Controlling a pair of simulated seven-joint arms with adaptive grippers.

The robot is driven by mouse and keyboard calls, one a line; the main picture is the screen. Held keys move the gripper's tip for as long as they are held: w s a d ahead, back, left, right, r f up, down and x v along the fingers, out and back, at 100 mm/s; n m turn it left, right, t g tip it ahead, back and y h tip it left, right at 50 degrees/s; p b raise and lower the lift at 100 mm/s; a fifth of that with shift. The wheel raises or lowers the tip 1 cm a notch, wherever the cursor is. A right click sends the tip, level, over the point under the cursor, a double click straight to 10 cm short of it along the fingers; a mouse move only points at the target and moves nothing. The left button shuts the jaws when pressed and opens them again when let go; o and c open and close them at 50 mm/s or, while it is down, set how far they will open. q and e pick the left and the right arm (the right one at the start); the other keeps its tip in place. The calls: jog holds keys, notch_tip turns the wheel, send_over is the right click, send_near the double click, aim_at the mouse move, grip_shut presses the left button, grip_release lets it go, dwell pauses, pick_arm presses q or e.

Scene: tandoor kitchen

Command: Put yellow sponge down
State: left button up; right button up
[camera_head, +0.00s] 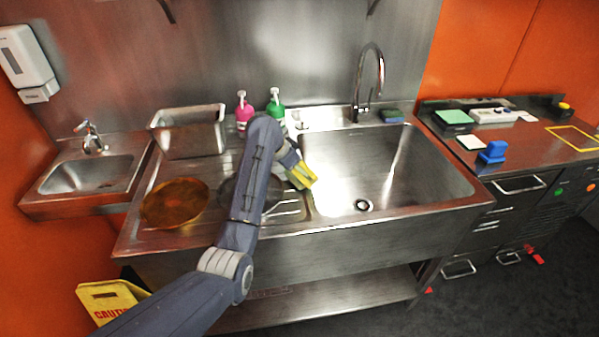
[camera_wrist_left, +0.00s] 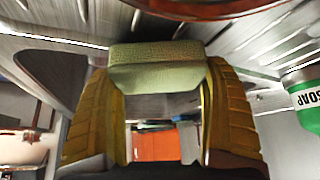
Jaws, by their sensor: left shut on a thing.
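My left gripper (camera_head: 299,170) is over the left edge of the big sink basin (camera_head: 345,180). Its yellow ribbed fingers also show in the left wrist view, closed on the pale yellow-green sponge (camera_wrist_left: 157,68) at their tips. In the head view the sponge is hard to tell apart from the yellow fingers. Whether it touches the sink's surface is not clear. My left arm crosses the drainboard and hides part of it. My right gripper is not in view.
A copper-brown pan (camera_head: 174,203) and a dark pan (camera_head: 236,190), partly hidden by my arm, lie on the drainboard. A metal container (camera_head: 188,132), a pink bottle (camera_head: 244,108) and a green soap bottle (camera_head: 275,104) stand behind. A tall faucet (camera_head: 368,75) rises behind the basin, which looks mostly empty.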

pick_arm(q)
jog(key=shift+f, duration=0.4)
jog(key=o, duration=1)
jog(key=shift+r, duration=0.5)
jog(key=v, duration=1.1)
jog(key=shift+s+a+r, duration=0.15)
jog(key=shift+a+r, duration=0.05)
jog(key=shift+r, duration=0.1)
